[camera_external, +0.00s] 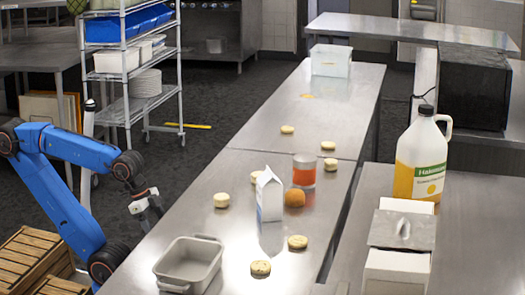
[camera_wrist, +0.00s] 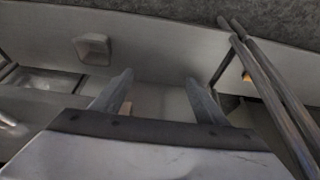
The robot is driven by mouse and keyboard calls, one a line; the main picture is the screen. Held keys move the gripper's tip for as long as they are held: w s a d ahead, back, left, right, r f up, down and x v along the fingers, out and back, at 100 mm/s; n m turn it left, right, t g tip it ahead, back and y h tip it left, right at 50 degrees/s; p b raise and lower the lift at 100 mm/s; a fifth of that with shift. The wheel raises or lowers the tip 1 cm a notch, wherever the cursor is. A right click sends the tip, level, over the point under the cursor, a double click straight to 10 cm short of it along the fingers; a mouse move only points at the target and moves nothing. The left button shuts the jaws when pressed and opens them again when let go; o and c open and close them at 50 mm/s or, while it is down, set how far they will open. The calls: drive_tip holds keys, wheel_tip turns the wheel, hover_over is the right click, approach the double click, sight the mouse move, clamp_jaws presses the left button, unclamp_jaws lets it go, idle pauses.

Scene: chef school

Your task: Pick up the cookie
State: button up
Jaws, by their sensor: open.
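Several round, pale cookies lie spread over the long steel table. One cookie (camera_external: 221,200) is near the left edge, closest to my gripper. Another cookie (camera_external: 260,267) and a cookie (camera_external: 297,242) lie toward the front; a cookie (camera_external: 287,129) and a cookie (camera_external: 328,145) lie farther back. My gripper (camera_external: 148,208) hangs beside the table's left edge, apart from every cookie. In the wrist view my gripper (camera_wrist: 160,88) is open, with nothing between its fingers. I can make out no cookie in that view.
The steel table (camera_external: 190,222) also holds a grey tray (camera_external: 188,266), a white carton (camera_external: 270,196), an orange (camera_external: 295,198), a glass of orange liquid (camera_external: 304,172) and a clear bin (camera_external: 330,60). A juice jug (camera_external: 421,160) stands on the right counter. Wooden crates (camera_external: 30,252) are at lower left.

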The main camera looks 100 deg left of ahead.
wheel_tip(320, 180, up, 36)
drive_tip(key=m+g+h, duration=0.1)
drive_tip(key=m+g, duration=0.4)
drive_tip(key=m, duration=1.1)
hover_over(260, 263)
drive_tip(key=a, duration=0.2)
drive_tip(key=f, duration=0.5)
drive_tip(key=d+f, duration=0.1)
drive_tip(key=f, duration=0.5)
drive_tip(key=d+f, duration=0.1)
drive_tip(key=f, duration=0.4)
drive_tip(key=shift+f, duration=0.2)
